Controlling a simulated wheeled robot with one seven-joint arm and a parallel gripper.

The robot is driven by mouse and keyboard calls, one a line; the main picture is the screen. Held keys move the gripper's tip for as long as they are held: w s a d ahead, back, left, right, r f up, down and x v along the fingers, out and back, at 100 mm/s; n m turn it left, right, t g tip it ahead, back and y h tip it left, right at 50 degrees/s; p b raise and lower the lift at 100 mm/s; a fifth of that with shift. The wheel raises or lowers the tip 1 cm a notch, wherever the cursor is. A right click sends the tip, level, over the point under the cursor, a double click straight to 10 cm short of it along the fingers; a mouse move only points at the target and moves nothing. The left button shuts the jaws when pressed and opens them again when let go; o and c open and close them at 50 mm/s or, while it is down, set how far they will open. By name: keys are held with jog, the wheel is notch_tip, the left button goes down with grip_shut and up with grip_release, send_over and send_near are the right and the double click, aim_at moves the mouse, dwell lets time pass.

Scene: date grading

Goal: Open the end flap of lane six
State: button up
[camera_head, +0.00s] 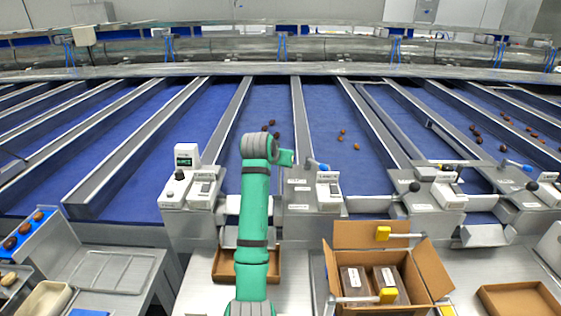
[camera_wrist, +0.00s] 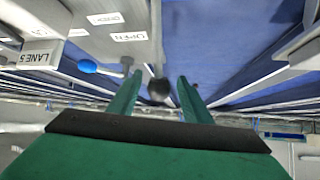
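Blue-belted lanes run away from me, divided by grey rails, with machine units at their near ends. My gripper (camera_head: 287,158) is at the end of my green arm, beside the labelled unit (camera_head: 322,190) at the centre. In the wrist view its two green fingers (camera_wrist: 160,82) are apart. A dark round knob (camera_wrist: 158,89) shows between them with space on both sides; contact cannot be told. A blue-tipped lever (camera_wrist: 88,66) and an OPEN label (camera_wrist: 130,36) are near it. A sign reads LANE 5 (camera_wrist: 36,57). No lane six sign is readable, and the flap cannot be made out.
Similar units with black knobs (camera_head: 415,187) stand to the right. An open carton (camera_head: 345,262) holding packs stands at front right, with yellow-ended parts around it. A shallow cardboard tray (camera_head: 521,288) lies further right. Dark dates (camera_head: 357,146) lie scattered on some belts.

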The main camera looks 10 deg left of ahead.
jog(key=shift+r, duration=0.1)
jog(key=v, duration=1)
jog(key=shift+s, duration=0.35)
jog(key=shift+w+r, duration=0.1)
